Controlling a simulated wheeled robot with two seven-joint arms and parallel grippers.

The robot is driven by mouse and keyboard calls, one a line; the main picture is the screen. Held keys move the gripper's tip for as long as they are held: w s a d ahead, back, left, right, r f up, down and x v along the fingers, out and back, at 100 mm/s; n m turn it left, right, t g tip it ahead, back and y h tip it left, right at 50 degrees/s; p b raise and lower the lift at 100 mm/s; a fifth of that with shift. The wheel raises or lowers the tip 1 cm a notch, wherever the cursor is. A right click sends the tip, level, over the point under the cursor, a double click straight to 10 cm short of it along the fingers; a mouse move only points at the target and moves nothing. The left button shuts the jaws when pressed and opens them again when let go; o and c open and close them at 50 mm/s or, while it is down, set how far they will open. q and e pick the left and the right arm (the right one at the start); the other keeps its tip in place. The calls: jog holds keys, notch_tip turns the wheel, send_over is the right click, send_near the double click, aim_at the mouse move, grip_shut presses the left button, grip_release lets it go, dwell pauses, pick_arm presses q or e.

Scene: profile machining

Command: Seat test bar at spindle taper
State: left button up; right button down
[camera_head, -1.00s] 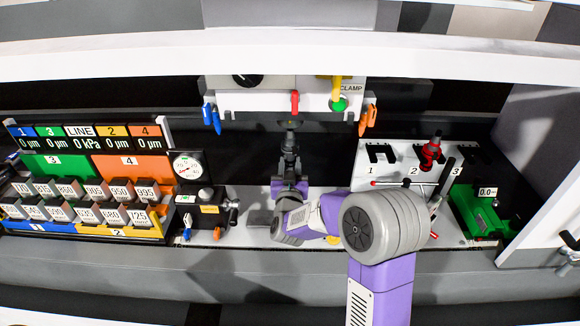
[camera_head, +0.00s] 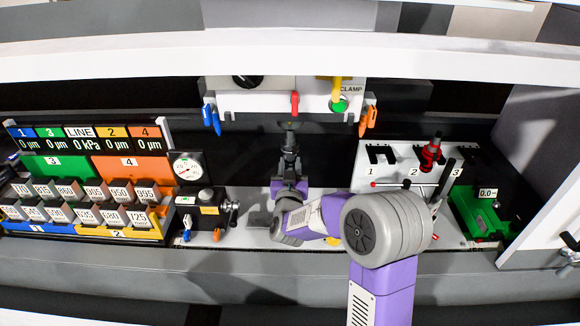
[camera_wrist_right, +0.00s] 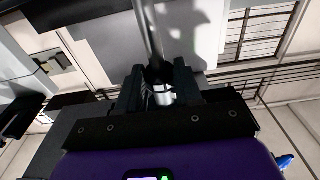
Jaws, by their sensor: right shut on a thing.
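My right gripper (camera_head: 289,150) stands upright under the machine head (camera_head: 265,103), near the middle of the head view. In the right wrist view the gripper (camera_wrist_right: 158,88) is shut on the test bar (camera_wrist_right: 149,30), a slim silver rod with a wider shiny part between the jaws. In the head view the bar is mostly lost against the dark background and jaws. The dark spindle nose (camera_head: 290,124) is just above the gripper. I cannot tell whether the bar touches the taper. My left gripper is not in view.
A red lever (camera_head: 295,102) and a yellow lever by a green CLAMP button (camera_head: 339,104) are on the head. A dial gauge (camera_head: 187,167) and a block rack (camera_head: 85,225) stand left. A numbered white holder (camera_head: 395,160) with a red-topped tool (camera_head: 431,152) and a green device (camera_head: 482,214) stand right.

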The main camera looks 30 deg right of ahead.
aim_at(290, 150)
jog(key=shift+r+p, duration=2.15)
jog(key=shift+r, duration=1.3)
jog(key=c, duration=0.7)
grip_release()
jog(key=shift+f, duration=0.15)
jog(key=shift+f, duration=0.1)
jog(key=shift+s+a, duration=0.1)
jog(key=shift+s, duration=0.05)
jog(key=v, duration=0.7)
jog(key=shift+s+a+b, duration=0.1)
jog(key=shift+b, duration=0.25)
